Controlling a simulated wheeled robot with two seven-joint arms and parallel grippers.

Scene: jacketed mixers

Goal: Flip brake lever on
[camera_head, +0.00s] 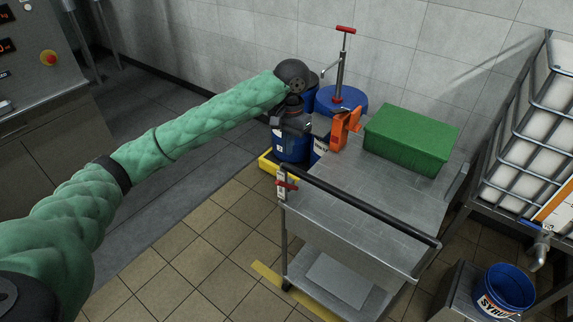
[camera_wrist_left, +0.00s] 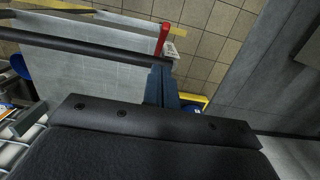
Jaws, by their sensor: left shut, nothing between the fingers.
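The brake lever is a small red lever (camera_head: 287,184) on a pale plate at the left end of the cart's black push handle (camera_head: 355,203). In the left wrist view the red lever (camera_wrist_left: 163,38) stands just beyond the fingertips, with the pale labelled plate beside it. My left gripper (camera_head: 291,127) is in front of the blue drums, above and behind the lever, apart from it. Its fingers (camera_wrist_left: 161,85) are together and hold nothing. My right gripper is in neither view.
The grey cart (camera_head: 345,185) carries a green crate (camera_head: 412,138) and an orange tool (camera_head: 345,128). Blue drums (camera_head: 291,147) stand on a yellow-edged base behind it. A caged white tank (camera_head: 520,150) and a blue bucket (camera_head: 505,290) are at right. Tiled floor at left is clear.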

